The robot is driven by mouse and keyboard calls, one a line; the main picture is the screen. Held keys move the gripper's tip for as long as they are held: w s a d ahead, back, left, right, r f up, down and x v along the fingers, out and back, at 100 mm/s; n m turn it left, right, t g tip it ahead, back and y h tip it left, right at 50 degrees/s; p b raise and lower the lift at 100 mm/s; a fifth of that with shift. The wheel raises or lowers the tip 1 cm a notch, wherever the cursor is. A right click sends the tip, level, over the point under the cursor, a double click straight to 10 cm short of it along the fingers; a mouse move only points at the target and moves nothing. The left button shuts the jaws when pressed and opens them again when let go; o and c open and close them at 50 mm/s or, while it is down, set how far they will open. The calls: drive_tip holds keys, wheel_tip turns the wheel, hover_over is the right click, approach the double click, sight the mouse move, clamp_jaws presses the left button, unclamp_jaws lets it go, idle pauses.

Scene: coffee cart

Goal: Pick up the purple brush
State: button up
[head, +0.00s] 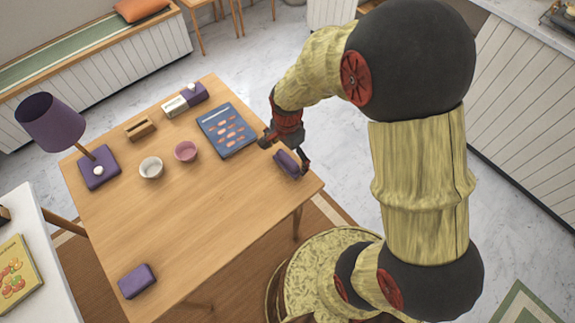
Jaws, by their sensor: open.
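A small dark purple oblong object, which looks like the purple brush (287,164), lies near the right corner of the wooden table. My gripper (284,154) is right at it, pointing down, with its fingers spread apart. One finger is on the far left side of the brush and the other is at its right end. Part of the brush is hidden by the gripper, and I cannot tell whether the fingers touch it. Another purple block (137,281) lies alone near the table's front left edge.
The wooden table (215,215) also holds a blue menu board (227,130), a pink cup (186,151), a white cup (151,167), a purple lamp (50,122), a wooden holder (140,129) and a purple-and-white box (185,100). The table's middle front is clear.

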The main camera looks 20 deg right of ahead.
wheel_tip(320, 180, down, 2)
drive_tip(key=shift+f, duration=0.2)
drive_tip(key=shift+c, duration=0.3)
drive_tip(key=c, duration=0.7)
drive_tip(key=shift+s, duration=0.1)
drive_tip(key=c, duration=0.4)
drive_tip(key=shift+c, duration=0.3)
